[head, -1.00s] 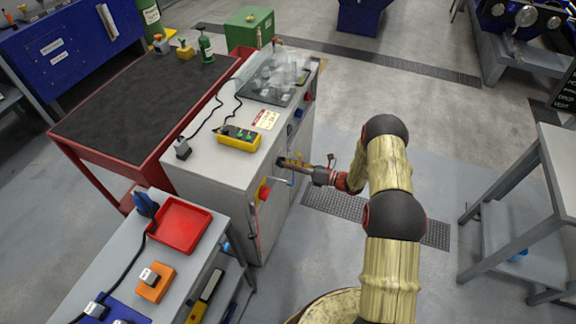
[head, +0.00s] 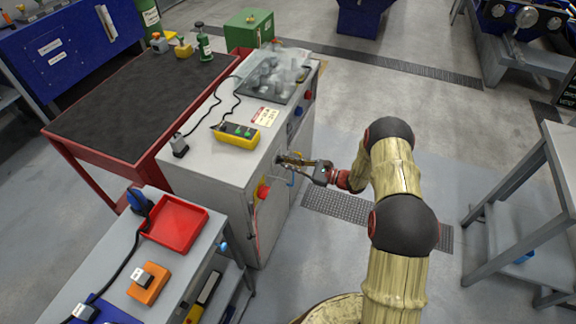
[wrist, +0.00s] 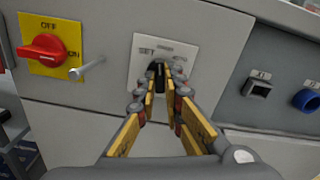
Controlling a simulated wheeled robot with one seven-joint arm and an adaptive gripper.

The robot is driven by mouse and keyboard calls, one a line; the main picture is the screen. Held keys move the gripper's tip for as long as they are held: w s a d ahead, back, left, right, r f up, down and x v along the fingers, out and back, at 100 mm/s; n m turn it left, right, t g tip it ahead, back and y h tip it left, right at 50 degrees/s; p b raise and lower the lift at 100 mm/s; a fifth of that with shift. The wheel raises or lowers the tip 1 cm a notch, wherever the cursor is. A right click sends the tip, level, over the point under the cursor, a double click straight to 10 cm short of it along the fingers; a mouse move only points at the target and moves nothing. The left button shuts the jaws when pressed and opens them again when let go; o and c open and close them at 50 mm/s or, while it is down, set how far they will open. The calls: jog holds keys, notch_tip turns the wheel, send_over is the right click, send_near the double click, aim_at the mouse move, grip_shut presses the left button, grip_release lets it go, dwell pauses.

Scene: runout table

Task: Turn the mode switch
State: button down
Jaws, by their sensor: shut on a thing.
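The mode switch (wrist: 158,69) is a small dark knob on a pale plate lettered SET, with a second label to its right, on the front of a grey cabinet (head: 213,177). In the wrist view my gripper (wrist: 162,80) has its yellow-padded fingers closed on both sides of the knob. The fingers hide most of the knob, so its exact pointing is hard to tell. In the head view my gripper (head: 282,160) reaches the cabinet front from the right; the knob is too small to make out there.
Open floor lies right of the cabinet.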

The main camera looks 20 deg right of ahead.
jog(key=n+b, duration=0.2)
jog(key=n, duration=0.3)
jog(key=shift+d+n, duration=0.1)
jog(key=shift+n, duration=0.3)
jog(key=shift+b, duration=0.3)
jog(key=c, duration=1.9)
grip_release()
jog(key=v, duration=1.2)
jog(key=shift+w, duration=0.1)
